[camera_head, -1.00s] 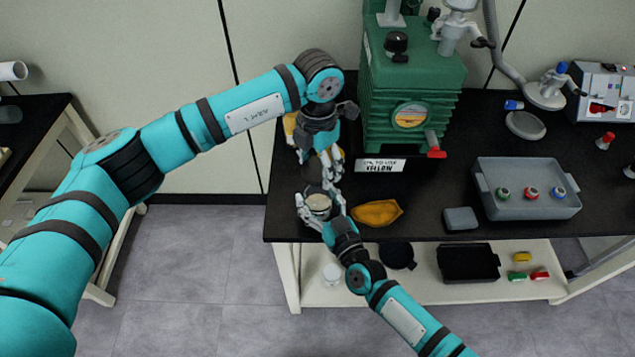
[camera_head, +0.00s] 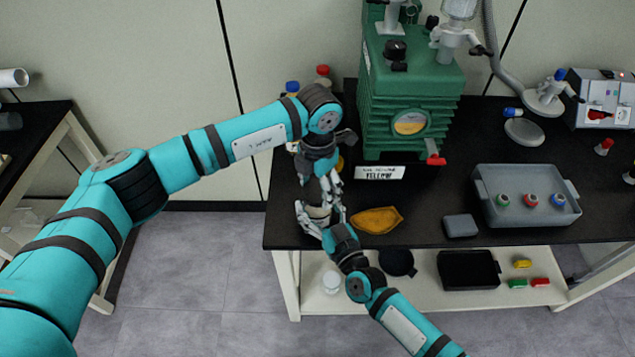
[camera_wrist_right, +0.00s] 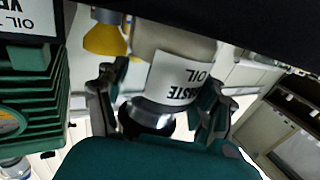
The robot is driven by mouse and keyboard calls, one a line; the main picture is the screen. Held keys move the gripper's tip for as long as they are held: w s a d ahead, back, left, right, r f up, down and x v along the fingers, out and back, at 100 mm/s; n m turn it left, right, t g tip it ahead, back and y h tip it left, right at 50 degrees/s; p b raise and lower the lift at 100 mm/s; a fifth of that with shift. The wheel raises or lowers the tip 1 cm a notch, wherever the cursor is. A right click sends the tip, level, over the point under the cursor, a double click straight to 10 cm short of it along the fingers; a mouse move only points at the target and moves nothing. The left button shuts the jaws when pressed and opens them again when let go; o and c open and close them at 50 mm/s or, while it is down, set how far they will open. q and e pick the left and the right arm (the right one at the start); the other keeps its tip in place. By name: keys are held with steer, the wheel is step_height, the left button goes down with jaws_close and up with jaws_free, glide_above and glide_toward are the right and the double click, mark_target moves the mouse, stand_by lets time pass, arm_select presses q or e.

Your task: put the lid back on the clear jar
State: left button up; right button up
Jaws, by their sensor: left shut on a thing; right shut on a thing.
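The clear jar (camera_head: 318,213) stands at the table's front left, with pale contents and, in the right wrist view, a white "WASTE OIL" label on the jar (camera_wrist_right: 172,72), seen upside down. My right gripper (camera_head: 319,207) is shut around the jar's sides; its fingers (camera_wrist_right: 160,100) flank it in the wrist view. My left gripper (camera_head: 328,184) is just above the jar, pointing down and shut on the lid, which its fingers mostly hide. A dark round piece (camera_wrist_right: 148,116) shows at the jar's mouth end; I cannot tell whether this is the lid or whether it touches the rim.
A yellow-orange cloth (camera_head: 377,220) lies just right of the jar. The green pump (camera_head: 410,100) stands behind, with capped bottles (camera_head: 322,75) to its left. A grey tray (camera_head: 527,212) with small capped vials and a grey block (camera_head: 460,226) are farther right.

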arm_select(q)
steer(key=shift+f, duration=0.35)
steer(key=shift+f, duration=0.6)
stand_by(0.3)
